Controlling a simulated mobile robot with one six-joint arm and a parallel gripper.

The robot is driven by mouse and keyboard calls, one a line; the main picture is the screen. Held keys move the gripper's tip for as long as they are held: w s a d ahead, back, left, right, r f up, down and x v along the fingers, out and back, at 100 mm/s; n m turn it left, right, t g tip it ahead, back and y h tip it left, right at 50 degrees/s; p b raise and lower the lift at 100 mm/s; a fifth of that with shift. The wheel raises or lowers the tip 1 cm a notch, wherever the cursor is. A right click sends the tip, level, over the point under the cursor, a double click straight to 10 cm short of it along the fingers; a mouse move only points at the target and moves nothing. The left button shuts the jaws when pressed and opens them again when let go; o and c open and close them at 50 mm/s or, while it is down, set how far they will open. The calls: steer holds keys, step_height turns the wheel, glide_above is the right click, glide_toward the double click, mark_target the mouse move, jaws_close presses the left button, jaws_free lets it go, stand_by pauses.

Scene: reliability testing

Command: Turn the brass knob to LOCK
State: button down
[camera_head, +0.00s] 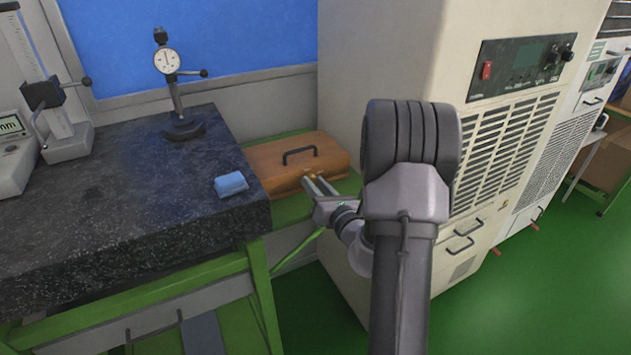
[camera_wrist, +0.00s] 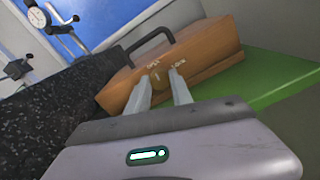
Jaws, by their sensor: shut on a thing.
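The wooden case (camera_head: 290,157) with a dark handle sits on a green shelf beside the granite table. Its front face shows in the wrist view (camera_wrist: 205,45), with small pale lettering that seems to read OPEN on the left and LOCK on the right. The brass knob (camera_wrist: 156,77) is on that face, small and partly hidden between my fingers. My gripper (camera_wrist: 161,80) is shut on the knob, its two pale fingers either side of it. In the head view my gripper (camera_head: 312,182) reaches the case front. Which way the knob points I cannot tell.
The black granite table (camera_head: 120,205) is to the left, with a blue cloth (camera_head: 231,184) and a dial gauge stand (camera_head: 180,95) on it. A large cream cabinet (camera_head: 375,65) stands close on the right. Green floor (camera_head: 540,290) is clear at the front right.

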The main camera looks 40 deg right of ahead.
steer(key=m+p, duration=0.1)
steer(key=p, duration=0.1)
steer(key=m+p, duration=0.2)
steer(key=shift+r+m, duration=0.3)
steer(key=m+p, duration=0.4)
steer(key=p, duration=0.1)
steer(key=shift+a+m, duration=0.1)
steer(key=shift+m, duration=0.2)
steer(key=m+p, duration=0.4)
steer(key=shift+f+m+p, duration=0.15)
steer(key=shift+m+p, duration=1.65)
steer(key=shift+m, duration=0.3)
steer(key=c, duration=1.1)
jaws_free()
steer(key=shift+a, duration=0.15)
steer(key=shift+m, duration=0.3)
